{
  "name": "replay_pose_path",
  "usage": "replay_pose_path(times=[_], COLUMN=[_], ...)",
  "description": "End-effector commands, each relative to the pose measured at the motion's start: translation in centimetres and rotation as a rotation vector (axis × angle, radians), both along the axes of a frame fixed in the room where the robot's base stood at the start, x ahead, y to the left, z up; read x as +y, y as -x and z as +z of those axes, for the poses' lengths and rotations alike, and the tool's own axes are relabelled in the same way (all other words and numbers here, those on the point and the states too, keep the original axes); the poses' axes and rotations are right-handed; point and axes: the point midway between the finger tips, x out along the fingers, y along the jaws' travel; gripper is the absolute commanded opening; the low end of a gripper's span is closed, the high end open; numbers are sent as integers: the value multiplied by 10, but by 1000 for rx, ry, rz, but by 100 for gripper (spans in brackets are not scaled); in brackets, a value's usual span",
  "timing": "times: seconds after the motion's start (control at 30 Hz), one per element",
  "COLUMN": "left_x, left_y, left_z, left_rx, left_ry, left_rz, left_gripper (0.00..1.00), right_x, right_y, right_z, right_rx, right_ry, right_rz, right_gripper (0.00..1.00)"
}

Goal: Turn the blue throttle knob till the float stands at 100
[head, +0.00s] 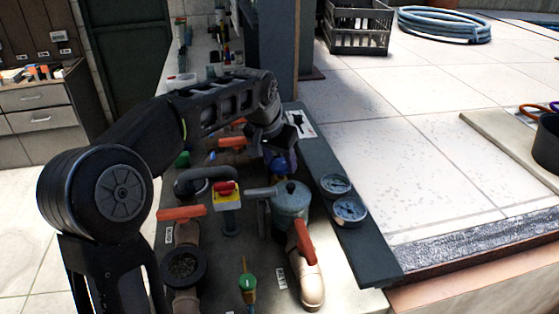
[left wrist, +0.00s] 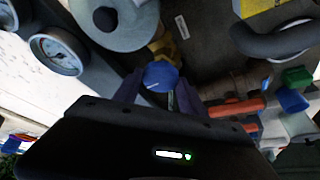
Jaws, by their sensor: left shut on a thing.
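The blue throttle knob (left wrist: 161,76) is round with a light line on its face. In the left wrist view it sits between the fingers of my left gripper (left wrist: 158,88), which is shut on it. In the head view the blue knob (head: 284,163) shows partly below my left gripper (head: 277,148), beyond the grey-blue pot. A brass fitting (left wrist: 165,45) is beside the knob. I cannot make out a float or its scale reading in either view. My right gripper is not in view.
A grey-blue pot (head: 291,198), a yellow box with a red switch (head: 227,194) and red-handled valves (head: 305,240) crowd the bench. Two round gauges (head: 349,209) sit on the dark board at right. A black crate (head: 357,27) and a coiled blue hose (head: 444,24) lie on the tiled floor.

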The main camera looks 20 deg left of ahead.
Motion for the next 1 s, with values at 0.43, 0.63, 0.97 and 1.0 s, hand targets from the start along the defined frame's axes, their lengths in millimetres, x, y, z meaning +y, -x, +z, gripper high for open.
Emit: replay_pose_path(times=[0.43,0.63,0.97,1.0], left_x=[0,0,1,1], left_y=[0,0,12,15], left_z=[0,1,33,39], left_rx=[0,0,-4,-4], left_ry=[1,0,0,0], left_rz=[-1,-2,-2,-2], left_gripper=[70,70,70,70], right_x=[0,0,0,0], right_y=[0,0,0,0], right_z=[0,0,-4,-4], right_rx=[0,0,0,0], right_ry=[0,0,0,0], right_rz=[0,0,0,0], right_gripper=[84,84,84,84])
